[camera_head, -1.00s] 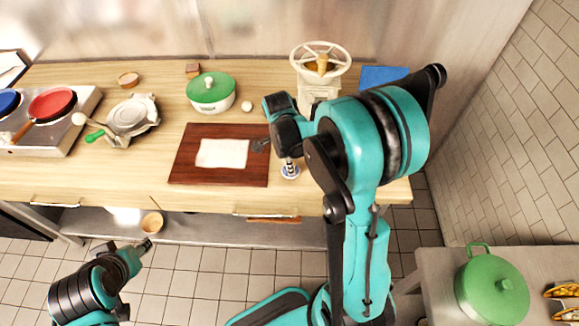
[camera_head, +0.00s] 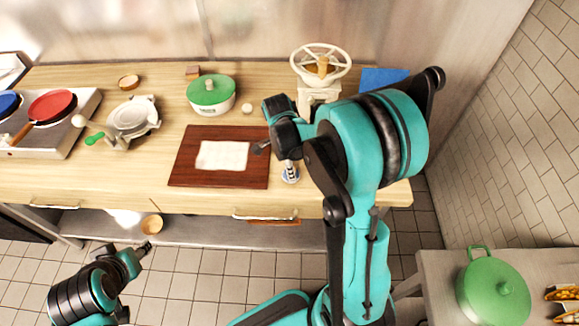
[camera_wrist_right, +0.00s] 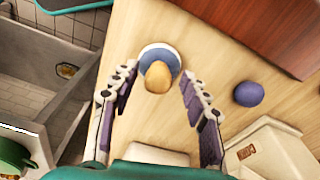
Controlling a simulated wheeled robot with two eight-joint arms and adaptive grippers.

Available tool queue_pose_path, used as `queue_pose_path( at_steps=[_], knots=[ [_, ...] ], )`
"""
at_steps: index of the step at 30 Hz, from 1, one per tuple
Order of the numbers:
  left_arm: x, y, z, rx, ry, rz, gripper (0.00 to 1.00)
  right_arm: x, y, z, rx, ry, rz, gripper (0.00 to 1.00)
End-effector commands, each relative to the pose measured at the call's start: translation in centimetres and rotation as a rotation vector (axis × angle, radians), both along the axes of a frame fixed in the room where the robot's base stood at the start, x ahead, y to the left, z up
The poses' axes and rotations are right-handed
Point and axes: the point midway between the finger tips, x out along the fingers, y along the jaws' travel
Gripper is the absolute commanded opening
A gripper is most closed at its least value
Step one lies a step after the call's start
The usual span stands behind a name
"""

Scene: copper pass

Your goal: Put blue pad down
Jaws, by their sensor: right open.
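The blue pad (camera_head: 383,78) lies at the back right of the wooden counter, partly hidden behind my right arm. My right gripper (camera_head: 262,147) is over the counter by the right edge of the dark red-brown board (camera_head: 180,170), well in front of the pad. In the right wrist view its jaws (camera_wrist_right: 156,82) are open, with an egg-shaped tan thing (camera_wrist_right: 158,78) on a round blue-and-white base (camera_wrist_right: 158,52) between or below them; contact cannot be told. My left gripper (camera_head: 145,247) is low in front of the counter, away from the pad; its jaws are too small to read.
A white cloth (camera_head: 222,155) lies on the board. A cream wheeled press (camera_head: 320,75) stands left of the pad. A green-lidded pot (camera_head: 211,94) and a metal pan-like thing (camera_head: 133,116) stand farther left. A green pot (camera_head: 492,290) is on the side table.

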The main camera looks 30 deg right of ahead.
Motion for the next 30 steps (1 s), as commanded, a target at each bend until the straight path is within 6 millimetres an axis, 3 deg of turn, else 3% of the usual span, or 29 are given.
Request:
queue_pose_path(
  at_steps=[12, 20, 23, 30],
  knots=[
    [0.0, 0.0, 2.6, 0.0, 0.0, 0.0, 0.44, 0.3, 1.0, 9.0, 0.0, 0.0, 0.001, 0.46],
    [0.0, 0.0, 3.0, 0.0, 0.0, 0.0, 0.44, 0.1, 1.5, 11.4, 0.002, -0.009, 0.04, 0.46],
    [0.0, 0.0, 3.0, 0.0, 0.0, 0.0, 0.44, -0.9, 2.3, 12.6, 0.004, -0.043, 0.187, 0.46],
    [0.0, 0.0, 3.0, 0.0, 0.0, 0.0, 0.44, -5.7, 6.1, 15.6, -0.08, -0.21, 0.913, 0.46]
  ],
)
